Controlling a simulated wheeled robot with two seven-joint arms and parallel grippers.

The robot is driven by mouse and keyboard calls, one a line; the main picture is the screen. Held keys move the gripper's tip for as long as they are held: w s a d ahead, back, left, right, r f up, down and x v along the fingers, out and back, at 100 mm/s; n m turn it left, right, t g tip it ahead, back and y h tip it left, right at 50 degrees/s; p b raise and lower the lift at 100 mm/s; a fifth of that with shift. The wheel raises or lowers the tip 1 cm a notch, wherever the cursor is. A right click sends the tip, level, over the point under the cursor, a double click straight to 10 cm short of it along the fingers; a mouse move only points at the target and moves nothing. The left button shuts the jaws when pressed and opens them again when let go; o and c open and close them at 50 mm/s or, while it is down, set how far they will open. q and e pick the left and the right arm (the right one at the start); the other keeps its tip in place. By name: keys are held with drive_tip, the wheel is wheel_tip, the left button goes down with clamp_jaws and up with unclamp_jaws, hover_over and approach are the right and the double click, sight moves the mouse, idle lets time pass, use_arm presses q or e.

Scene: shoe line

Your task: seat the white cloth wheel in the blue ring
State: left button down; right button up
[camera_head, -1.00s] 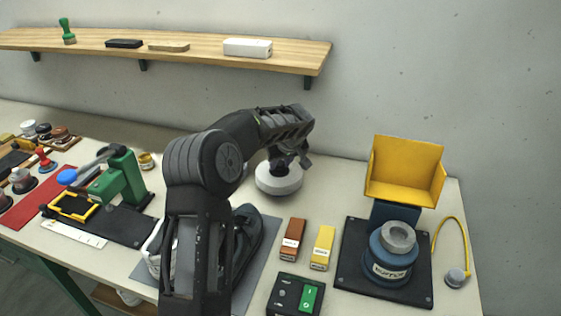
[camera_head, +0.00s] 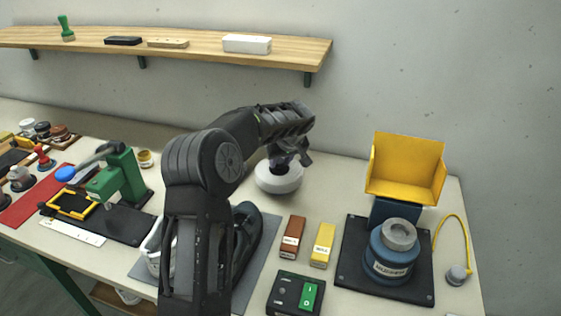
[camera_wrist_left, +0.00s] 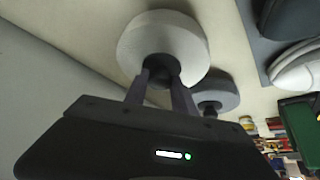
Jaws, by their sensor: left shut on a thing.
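The white cloth wheel (camera_head: 278,179) is a thick pale disc with a dark hub, toward the back of the table near the wall. It also shows large in the left wrist view (camera_wrist_left: 185,35). My left gripper (camera_head: 281,163) is above it, shut on the dark hub, fingers on either side (camera_wrist_left: 163,75). I cannot tell whether the wheel touches the table. I make out no separate blue ring; a round blue unit (camera_head: 390,266) with a grey ring (camera_head: 398,236) on top stands at the right. My right gripper is not in view.
The blue unit stands on a black plate (camera_head: 415,290), with a yellow guard (camera_head: 407,165) behind. Brown (camera_head: 292,238) and yellow (camera_head: 322,245) blocks and a switch box (camera_head: 286,293) lie in front. A grey wheel (camera_wrist_left: 215,92) shows behind the white one. A shelf (camera_head: 190,50) hangs above.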

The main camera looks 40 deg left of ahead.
use_arm(q)
drive_tip(key=shift+r+b, duration=0.1)
drive_tip(key=shift+b, duration=0.3)
idle(0.5)
drive_tip(key=shift+f+b, duration=0.65)
drive_tip(key=shift+f, duration=0.05)
idle(0.3)
drive_tip(key=c, duration=1.3)
unclamp_jaws()
drive_tip(key=shift+r, duration=0.1)
drive_tip(key=shift+v, duration=2.7)
drive_tip(key=shift+p+v, duration=0.6)
drive_tip(key=shift+v, duration=2.2)
